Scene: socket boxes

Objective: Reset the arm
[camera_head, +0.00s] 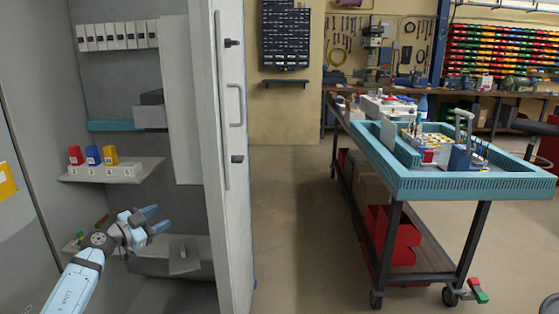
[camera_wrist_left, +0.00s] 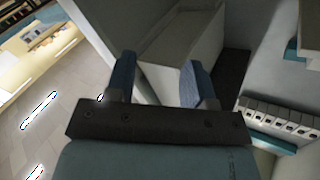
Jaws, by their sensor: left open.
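My left arm comes in from the lower left of the head view. Its gripper (camera_head: 153,219) is open, with two blue fingers pointing right, in front of the open cabinet and below its socket shelf. The left wrist view shows the same gripper (camera_wrist_left: 161,84) with its fingers apart and nothing between them; a pale cabinet part lies beyond. My right arm and gripper are not in view.
The cabinet shelf (camera_head: 135,172) holds red (camera_head: 75,156), blue (camera_head: 93,155) and yellow (camera_head: 110,155) socket pieces. The open cabinet door (camera_head: 231,190) stands right of my gripper. A teal-topped cart (camera_head: 420,185) stands at right, with clear floor (camera_head: 296,220) between.

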